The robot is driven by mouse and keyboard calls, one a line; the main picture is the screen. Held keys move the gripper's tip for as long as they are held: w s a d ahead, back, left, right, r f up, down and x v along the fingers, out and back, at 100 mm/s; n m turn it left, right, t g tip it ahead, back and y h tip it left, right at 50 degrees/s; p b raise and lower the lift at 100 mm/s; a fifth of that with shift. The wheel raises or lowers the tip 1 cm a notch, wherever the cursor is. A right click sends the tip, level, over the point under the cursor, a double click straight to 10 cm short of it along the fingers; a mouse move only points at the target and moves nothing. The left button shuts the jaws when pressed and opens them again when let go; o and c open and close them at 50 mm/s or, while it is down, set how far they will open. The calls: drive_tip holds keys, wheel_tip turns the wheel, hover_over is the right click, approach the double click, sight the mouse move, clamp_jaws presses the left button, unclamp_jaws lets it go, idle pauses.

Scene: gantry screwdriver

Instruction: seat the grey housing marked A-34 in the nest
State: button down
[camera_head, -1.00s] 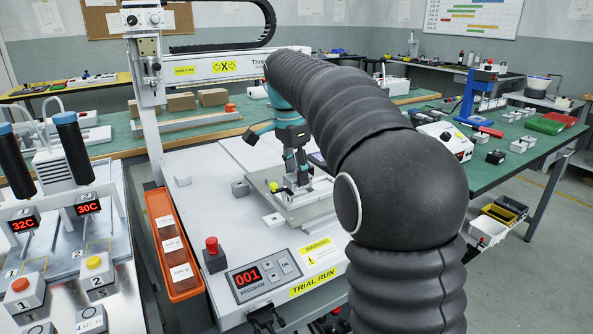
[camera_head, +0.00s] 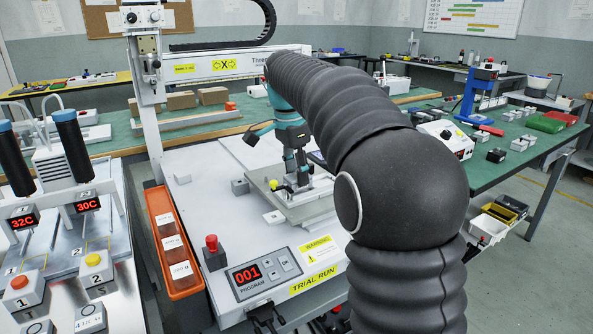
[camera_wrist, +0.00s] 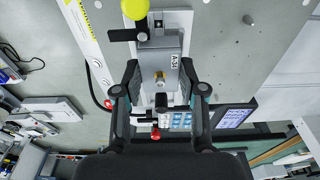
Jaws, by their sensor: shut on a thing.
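The grey housing (camera_wrist: 160,62) carries a sideways label that seems to read A-34. In the head view my gripper (camera_head: 299,182) points down over the grey fixture plate (camera_head: 308,212), and the fingers mostly hide the housing. A pale nest block (camera_wrist: 178,20) shows at the housing's far end, beside a yellow ball knob (camera_wrist: 134,8) and a black clamp arm (camera_wrist: 124,35). I cannot tell whether the housing is fully down in the nest.
The yellow knob (camera_head: 274,185) stands just left of my gripper. A small grey block (camera_head: 240,187) and a white labelled piece (camera_head: 273,217) lie nearby on the white machine bed. An orange tray (camera_head: 172,240), red button (camera_head: 212,243) and program panel (camera_head: 263,274) are nearer.

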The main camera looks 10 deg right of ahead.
sight(292, 178)
drive_tip(key=shift+f+b, duration=0.3)
drive_tip(key=shift+f, duration=0.3)
idle(0.3)
drive_tip(key=c, duration=0.6)
unclamp_jaws()
drive_tip(key=r, duration=0.4)
drive_tip(key=a+r, duration=0.1)
drive_tip(key=r, duration=0.7)
drive_tip(key=shift+s+a, duration=0.15)
drive_tip(key=shift+s, duration=0.05)
drive_tip(key=shift+s, duration=0.1)
drive_tip(key=s+d+f+n+t, duration=0.1)
drive_tip(key=s+f+n+t, duration=0.35)
drive_tip(key=s, duration=0.95)
drive_tip(key=s+f+n, duration=0.3)
drive_tip(key=s+f, duration=0.2)
drive_tip(key=f, duration=0.1)
drive_tip(key=s+f+n+y, duration=0.1)
drive_tip(key=s+f+n, duration=0.2)
drive_tip(key=s+f, duration=0.2)
drive_tip(key=s+f+n, duration=0.4)
drive_tip(key=s+f, duration=0.1)
drive_tip(key=f, duration=0.1)
drive_tip(key=shift+s+d+f+t, duration=0.3)
drive_tip(key=shift+s+f+t, duration=0.05)
drive_tip(key=shift+s, duration=0.05)
